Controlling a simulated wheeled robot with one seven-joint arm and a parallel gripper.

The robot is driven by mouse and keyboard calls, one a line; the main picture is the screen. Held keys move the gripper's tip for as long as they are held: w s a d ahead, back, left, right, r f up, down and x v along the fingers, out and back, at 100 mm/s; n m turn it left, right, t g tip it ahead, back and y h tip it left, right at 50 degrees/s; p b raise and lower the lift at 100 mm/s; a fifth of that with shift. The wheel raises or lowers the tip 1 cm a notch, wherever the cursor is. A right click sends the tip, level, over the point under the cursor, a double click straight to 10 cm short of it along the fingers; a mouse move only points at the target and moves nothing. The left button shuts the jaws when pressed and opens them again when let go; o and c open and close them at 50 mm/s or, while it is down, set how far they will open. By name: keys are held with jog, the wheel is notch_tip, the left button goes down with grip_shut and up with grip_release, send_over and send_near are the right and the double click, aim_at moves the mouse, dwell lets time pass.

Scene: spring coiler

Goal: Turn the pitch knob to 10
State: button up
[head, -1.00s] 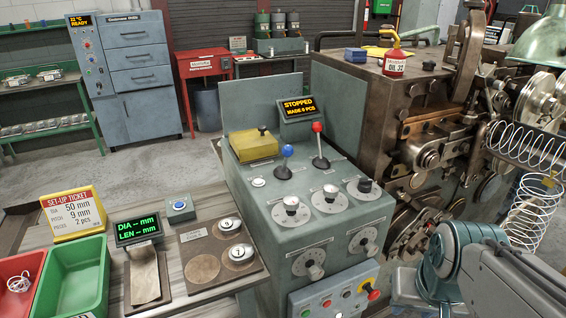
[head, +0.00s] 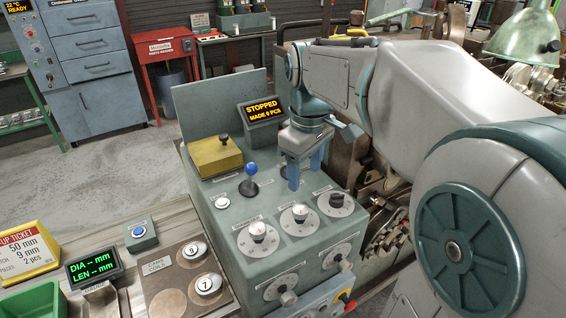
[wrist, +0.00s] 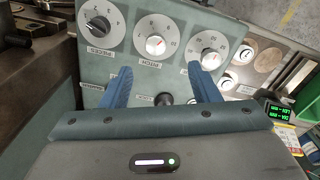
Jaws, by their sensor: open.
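The pitch knob (head: 300,212) is a silver knob on a round white dial, the middle of three dials on top of the green console. In the wrist view, the pitch knob (wrist: 155,44) shows on its dial above the label PITCH; its exact setting is too small to read surely. My gripper (head: 304,178) points down over the console behind the dials, with its blue fingers apart and empty. In the wrist view, my gripper (wrist: 159,68) has its open fingers below the pitch dial, apart from the knob.
The diameter knob (head: 258,231) and dark pieces knob (head: 337,199) flank the pitch dial. A blue-topped lever (head: 249,175) stands left of my gripper. The display (head: 264,110) reads STOPPED.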

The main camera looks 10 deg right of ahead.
aim_at(300, 208)
jog(key=shift+n, duration=0.7)
jog(key=f, duration=0.4)
jog(key=w+f, duration=0.1)
jog(key=f, duration=0.2)
jog(key=f+p, duration=0.1)
jog(key=f, duration=0.3)
jog(key=shift+w+f, duration=0.35)
jog(key=shift+w, duration=0.05)
jog(key=c, duration=1)
